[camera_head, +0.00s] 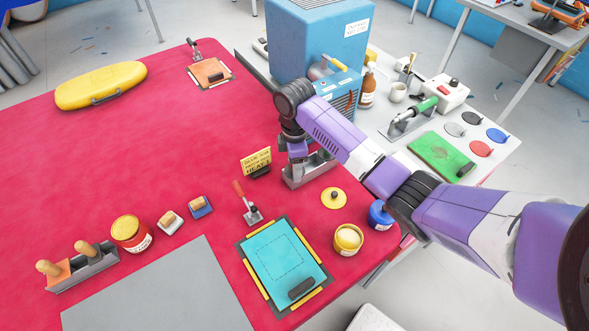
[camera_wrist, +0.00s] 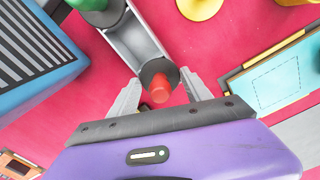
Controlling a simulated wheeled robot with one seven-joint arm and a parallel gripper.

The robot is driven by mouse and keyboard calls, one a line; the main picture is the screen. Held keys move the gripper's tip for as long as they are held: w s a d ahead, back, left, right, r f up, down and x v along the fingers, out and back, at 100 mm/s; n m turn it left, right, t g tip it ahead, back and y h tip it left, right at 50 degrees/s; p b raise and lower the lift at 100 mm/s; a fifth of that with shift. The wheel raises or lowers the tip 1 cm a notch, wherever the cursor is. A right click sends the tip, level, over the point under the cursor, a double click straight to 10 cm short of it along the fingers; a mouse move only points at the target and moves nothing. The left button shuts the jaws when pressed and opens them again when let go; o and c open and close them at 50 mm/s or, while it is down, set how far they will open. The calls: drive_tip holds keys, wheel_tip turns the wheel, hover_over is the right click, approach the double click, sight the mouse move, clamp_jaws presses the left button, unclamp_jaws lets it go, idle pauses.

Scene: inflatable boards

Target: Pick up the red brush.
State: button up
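A red knob-like handle (camera_wrist: 160,88) with a dark round collar shows in the wrist view at the near end of a grey metal holder (camera_wrist: 132,35); I take it for the red brush. My gripper (camera_wrist: 160,78) is open, with one finger on each side of the red handle and a gap on both sides. In the head view my gripper (camera_head: 298,150) is low over the same holder (camera_head: 312,170), and my arm hides the brush there. The brush's lower part is hidden.
A green-topped piece (camera_wrist: 95,8) sits at the holder's far end. Nearby are a yellow sign (camera_head: 256,161), a red-handled scraper (camera_head: 246,200), a yellow lid (camera_head: 333,198), a teal board (camera_head: 275,262) and a blue machine (camera_head: 318,40). The red table's middle left is clear.

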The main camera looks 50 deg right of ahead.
drive_tip(key=c, duration=0.5)
drive_tip(key=shift+c, duration=0.2)
drive_tip(key=shift+r, duration=0.1)
wheel_tip(320, 180, up, 20)
drive_tip(key=p, duration=0.2)
drive_tip(key=shift+p, duration=0.35)
drive_tip(key=o, duration=0.6)
drive_tip(key=c, duration=0.4)
